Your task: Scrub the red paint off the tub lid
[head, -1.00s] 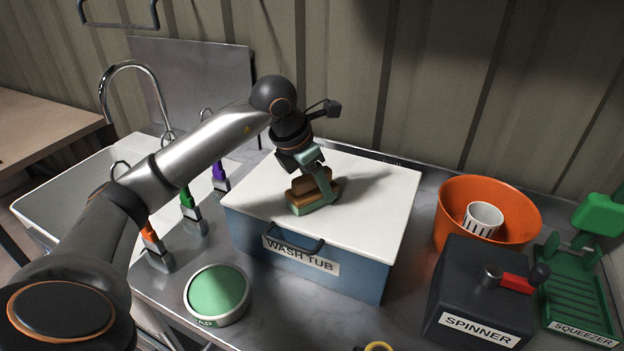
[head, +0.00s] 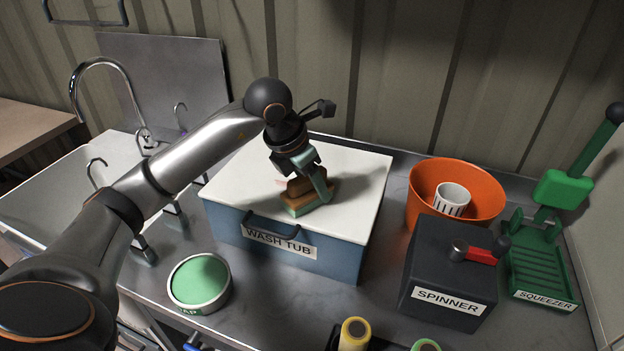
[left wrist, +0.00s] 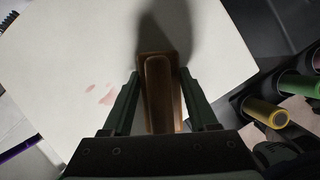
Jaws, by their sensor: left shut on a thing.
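The white tub lid (head: 355,175) lies flat on the blue wash tub (head: 335,262). My left gripper (head: 312,188) is shut on a brown scrubber (head: 298,199) with a green lower layer, which appears to rest on the lid. In the left wrist view the scrubber (left wrist: 158,95) sits between the two fingers (left wrist: 157,100). Faint red paint (left wrist: 100,94) shows on the lid left of the scrubber there. It also shows as a pale smear in the head view (head: 280,182). Any paint under the scrubber is hidden. My right gripper is not in view.
A round green pad (head: 200,280) is at the front left of the bench. An orange bowl (head: 482,190) with a striped cup (head: 453,199), a black spinner (head: 450,270) and a green squeezer (head: 540,262) stand right. A sink (head: 55,195) is left. Yellow and green cylinders (head: 355,333) are in front.

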